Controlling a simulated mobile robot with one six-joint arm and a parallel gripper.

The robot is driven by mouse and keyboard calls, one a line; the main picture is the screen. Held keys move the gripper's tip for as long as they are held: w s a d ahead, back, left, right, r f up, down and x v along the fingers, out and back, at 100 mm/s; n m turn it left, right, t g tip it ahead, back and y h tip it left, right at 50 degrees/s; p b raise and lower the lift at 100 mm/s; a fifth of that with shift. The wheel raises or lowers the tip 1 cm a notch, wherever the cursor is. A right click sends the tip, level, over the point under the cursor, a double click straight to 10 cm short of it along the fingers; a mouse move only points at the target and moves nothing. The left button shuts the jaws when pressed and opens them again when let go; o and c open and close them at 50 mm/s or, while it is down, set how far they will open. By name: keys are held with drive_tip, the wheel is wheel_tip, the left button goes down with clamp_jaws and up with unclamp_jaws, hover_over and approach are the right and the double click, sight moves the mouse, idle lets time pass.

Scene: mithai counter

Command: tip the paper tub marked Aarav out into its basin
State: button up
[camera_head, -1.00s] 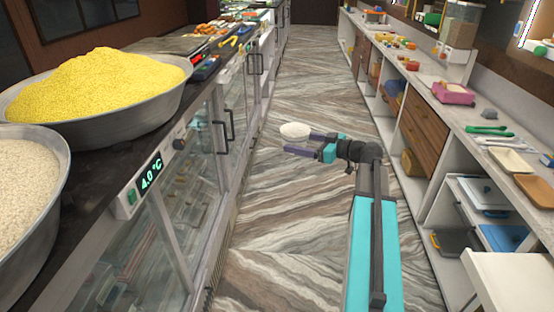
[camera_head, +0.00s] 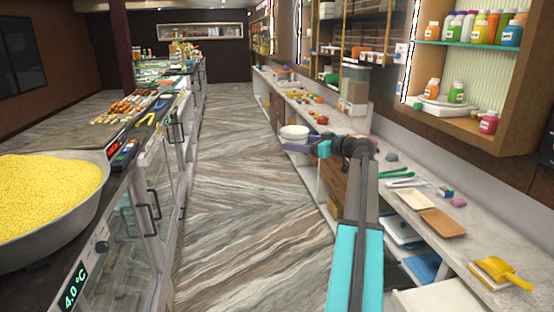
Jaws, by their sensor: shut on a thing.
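My gripper (camera_head: 308,146) is shut on a white round tub (camera_head: 294,132), held out over the aisle close to the right-hand counter. The tub looks upright; no name can be read on it at this size, and its contents cannot be made out. A large metal basin (camera_head: 75,228) heaped with yellow grains (camera_head: 45,190) stands on the left counter at the left edge of the view. The gripper and tub are well to the right of this basin, across the aisle. No name shows on the basin.
The left counter (camera_head: 125,165) carries a scale, trays of sweets (camera_head: 125,108) and yellow tongs. The right counter (camera_head: 400,183) holds boards, green tongs and a yellow scoop (camera_head: 500,272), with bottle shelves above. The marble-patterned floor (camera_head: 225,190) between the counters is clear.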

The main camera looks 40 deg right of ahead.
drive_tip(key=s+d+r+m+h+p, duration=0.1)
drive_tip(key=s+d+r+p, duration=0.1)
drive_tip(key=s+d+r, duration=0.2)
drive_tip(key=d+r, duration=0.3)
drive_tip(key=r, duration=0.1)
drive_tip(key=shift+s+d+r+h, duration=0.2)
drive_tip(key=shift+d+h, duration=0.2)
drive_tip(key=shift+s+f, duration=0.1)
